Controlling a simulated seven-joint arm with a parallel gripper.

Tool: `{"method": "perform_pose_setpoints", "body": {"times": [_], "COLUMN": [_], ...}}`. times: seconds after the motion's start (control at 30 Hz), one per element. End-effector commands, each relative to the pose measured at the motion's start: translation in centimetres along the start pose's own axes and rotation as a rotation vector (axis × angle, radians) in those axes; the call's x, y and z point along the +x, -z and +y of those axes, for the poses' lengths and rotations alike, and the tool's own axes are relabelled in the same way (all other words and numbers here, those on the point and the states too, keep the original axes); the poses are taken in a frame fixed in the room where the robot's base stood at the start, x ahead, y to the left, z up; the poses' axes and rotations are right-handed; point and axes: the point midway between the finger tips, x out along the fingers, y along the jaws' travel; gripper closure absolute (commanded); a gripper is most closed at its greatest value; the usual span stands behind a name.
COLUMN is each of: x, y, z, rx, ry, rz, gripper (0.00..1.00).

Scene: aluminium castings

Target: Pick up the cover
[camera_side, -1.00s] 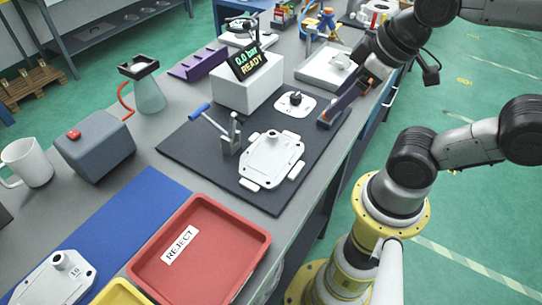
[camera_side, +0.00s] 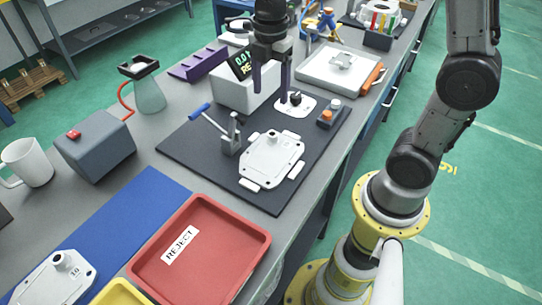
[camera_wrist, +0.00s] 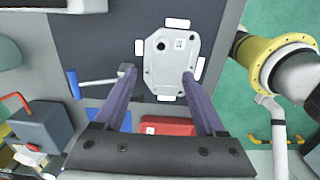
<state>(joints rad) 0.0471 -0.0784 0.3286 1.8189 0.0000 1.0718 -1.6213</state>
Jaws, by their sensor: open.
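A pale cast cover (camera_side: 272,158) with a raised round boss lies flat on the dark mat, between white pads at its edges. It also shows in the wrist view (camera_wrist: 172,58), with a dark hole and a small square code on it. Similar pale castings lie on the blue mat (camera_side: 55,280) and in the white tray at the back (camera_side: 341,60). My gripper (camera_side: 270,95) points down, open and empty, above the far part of the dark mat, behind the cover in the side view. In the wrist view my fingers (camera_wrist: 159,74) appear on either side of the cover, without visible contact.
A blue-handled lever clamp (camera_side: 228,132) stands left of the cover. A white plate with a black knob (camera_side: 296,105) and a button box (camera_side: 329,113) lie beyond it. The grey display box (camera_side: 232,92) is close to my fingers. The red REJECT tray (camera_side: 245,243) is in front.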

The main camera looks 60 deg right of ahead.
Motion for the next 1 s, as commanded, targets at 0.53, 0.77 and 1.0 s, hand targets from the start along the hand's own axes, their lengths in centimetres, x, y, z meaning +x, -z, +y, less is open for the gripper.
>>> {"method": "perform_pose_setpoints", "body": {"times": [0.53, 0.77, 1.0], "x": [8.1, 10.1, 13.1], "y": [0.0, 0.0, 0.1], "z": [-0.1, -0.2, -0.2], "rx": [0.003, 0.003, 0.003], "ry": [0.003, 0.006, 0.003], "rz": [0.0, 0.0, 0.0], "gripper": [0.28, 0.28, 0.28]}}
